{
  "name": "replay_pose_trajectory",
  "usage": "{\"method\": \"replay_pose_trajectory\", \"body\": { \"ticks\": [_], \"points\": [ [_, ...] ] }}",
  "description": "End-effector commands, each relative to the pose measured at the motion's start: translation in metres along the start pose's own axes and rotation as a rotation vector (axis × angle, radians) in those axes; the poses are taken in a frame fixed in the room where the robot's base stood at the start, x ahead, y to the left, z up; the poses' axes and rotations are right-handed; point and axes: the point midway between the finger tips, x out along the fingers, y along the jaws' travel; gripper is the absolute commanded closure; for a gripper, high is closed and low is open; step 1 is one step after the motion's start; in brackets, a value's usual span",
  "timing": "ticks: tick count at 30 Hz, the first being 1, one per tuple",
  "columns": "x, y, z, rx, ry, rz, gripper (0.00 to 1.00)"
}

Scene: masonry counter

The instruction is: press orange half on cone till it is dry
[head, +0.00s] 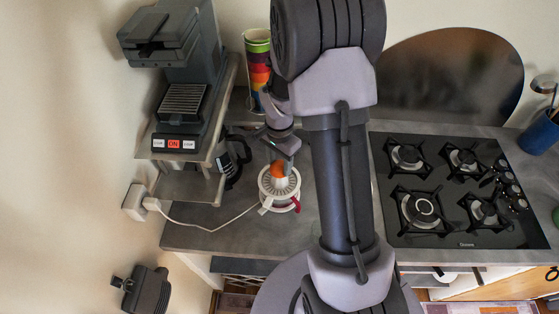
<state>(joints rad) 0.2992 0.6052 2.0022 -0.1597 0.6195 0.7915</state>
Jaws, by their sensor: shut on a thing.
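A white juicer (279,201) with a ribbed rim and a red part at its lower right stands on the grey counter. My gripper (282,158) comes down from above and is shut on the orange half. Whether the orange presses firmly on the cone cannot be told from this view. My arm hides part of the counter to the right.
A dark coffee machine (181,95) on a shelf stands at the left. A black gas hob (459,190) lies at the right. A white cord (209,230) runs left from the juicer. The counter's front left is clear.

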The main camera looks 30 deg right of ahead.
Motion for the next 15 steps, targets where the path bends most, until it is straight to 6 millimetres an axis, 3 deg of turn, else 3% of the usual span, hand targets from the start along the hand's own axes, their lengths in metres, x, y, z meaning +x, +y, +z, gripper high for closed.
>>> {"method": "replay_pose_trajectory", "body": {
  "ticks": [3, 15],
  "points": [
    [0.0107, 0.0, 0.0, 0.0, 0.0, 0.0, 1.0],
    [0.01, -0.0001, 0.0, 0.0, 0.0, 0.0, 1.0]
  ]
}}
